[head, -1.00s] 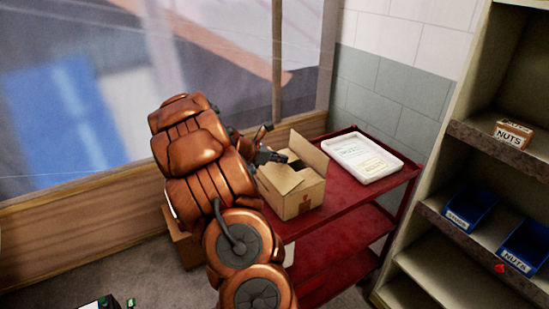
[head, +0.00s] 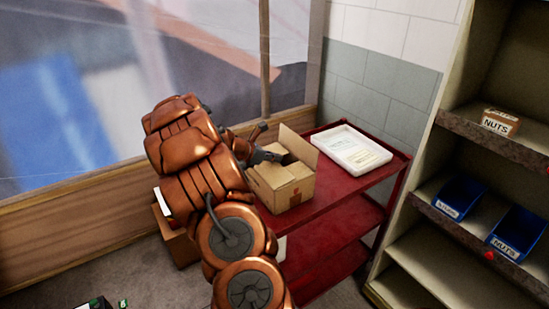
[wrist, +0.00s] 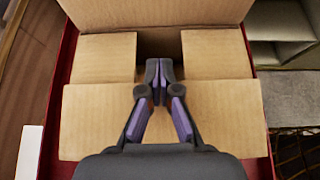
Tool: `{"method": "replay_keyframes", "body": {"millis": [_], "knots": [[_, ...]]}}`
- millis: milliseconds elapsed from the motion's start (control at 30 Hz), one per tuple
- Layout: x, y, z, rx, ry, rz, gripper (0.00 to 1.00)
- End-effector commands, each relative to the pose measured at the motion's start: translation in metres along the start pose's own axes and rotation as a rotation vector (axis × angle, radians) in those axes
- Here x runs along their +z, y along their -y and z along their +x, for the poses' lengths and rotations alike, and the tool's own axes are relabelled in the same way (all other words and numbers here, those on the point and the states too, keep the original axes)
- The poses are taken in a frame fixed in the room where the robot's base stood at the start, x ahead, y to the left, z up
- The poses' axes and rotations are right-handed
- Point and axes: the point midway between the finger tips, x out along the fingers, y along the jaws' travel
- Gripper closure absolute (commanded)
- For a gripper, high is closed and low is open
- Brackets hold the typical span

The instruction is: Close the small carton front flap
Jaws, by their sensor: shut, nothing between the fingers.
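The small carton (head: 288,193) is a brown cardboard box on the red cart. In the head view one tall flap (head: 299,146) stands up on its far right side. The wrist view shows this raised flap (wrist: 155,12) at the top, with the left side flap (wrist: 105,57) and right side flap (wrist: 216,53) folded inward and a dark gap between them. The front flap (wrist: 90,118) is the wide panel at the near side, partly hidden under my gripper; its exact tilt is unclear. My gripper (wrist: 158,70) is shut and empty, its fingertips over the gap.
The red cart (head: 335,200) also carries a white tray (head: 351,148) behind the carton. A shelf unit (head: 425,262) with blue bins (head: 460,197) and a nuts box (head: 500,122) stands at right. A wood-framed window (head: 100,205) is at left. Another box (head: 180,245) sits low beside the cart.

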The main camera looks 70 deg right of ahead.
Motion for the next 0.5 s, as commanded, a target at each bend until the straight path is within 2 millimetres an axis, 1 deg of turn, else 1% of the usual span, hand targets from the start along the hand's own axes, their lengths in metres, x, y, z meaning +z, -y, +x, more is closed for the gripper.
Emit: {"method": "replay_keyframes", "body": {"millis": [333, 500], "knots": [[-0.0002, -0.0001, -0.0003, 0.000, 0.000, 0.000, 1.00], [-0.0039, -0.0001, -0.0020, 0.000, 0.000, -0.001, 1.00]]}}
